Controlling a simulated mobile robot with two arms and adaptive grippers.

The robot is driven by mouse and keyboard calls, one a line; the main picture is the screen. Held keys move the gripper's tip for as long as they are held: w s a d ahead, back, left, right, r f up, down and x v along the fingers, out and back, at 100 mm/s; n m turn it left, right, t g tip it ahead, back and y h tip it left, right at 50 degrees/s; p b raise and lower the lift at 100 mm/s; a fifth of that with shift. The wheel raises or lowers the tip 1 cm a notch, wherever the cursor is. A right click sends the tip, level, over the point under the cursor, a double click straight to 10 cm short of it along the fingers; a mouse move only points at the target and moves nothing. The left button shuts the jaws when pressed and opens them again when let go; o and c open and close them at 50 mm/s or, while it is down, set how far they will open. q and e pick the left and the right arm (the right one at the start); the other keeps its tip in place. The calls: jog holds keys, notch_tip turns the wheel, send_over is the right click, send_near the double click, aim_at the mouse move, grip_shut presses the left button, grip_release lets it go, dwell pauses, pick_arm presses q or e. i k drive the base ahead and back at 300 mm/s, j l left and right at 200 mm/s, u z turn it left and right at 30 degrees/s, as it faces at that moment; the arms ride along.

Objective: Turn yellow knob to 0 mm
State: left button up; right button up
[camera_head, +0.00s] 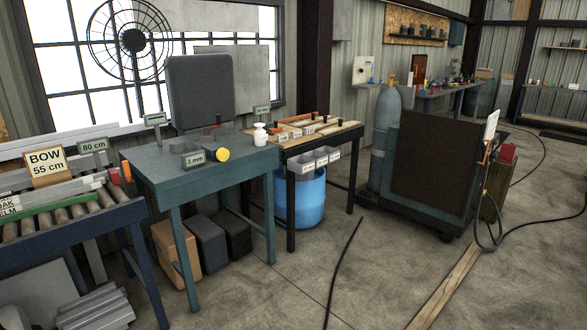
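The yellow knob (222,154) is a small round knob at the front edge of a teal metal table (165,172), left of the picture's middle. Just left of it stands a small display (194,159) with a green face; its figures are too small to read surely. The knob's turn position cannot be told from here. Neither of my grippers shows in the head view, and nothing touches the knob.
Left of the teal table is a roller stand with a "BOW 55 cm" sign (47,166). Right are a wooden-topped bench (325,142), a blue bin (303,198) and a cart with a gas cylinder (386,125).

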aim_at(222, 154)
jog(key=i, duration=3.15)
jog(key=i+l+u, duration=0.1)
jog(key=i+u, duration=0.3)
jog(key=i, duration=0.15)
jog(key=i+l+u, duration=0.35)
jog(key=i, duration=0.15)
jog(key=i+l+u, duration=0.4)
jog(key=i+j, duration=0.05)
jog(key=i, duration=0.05)
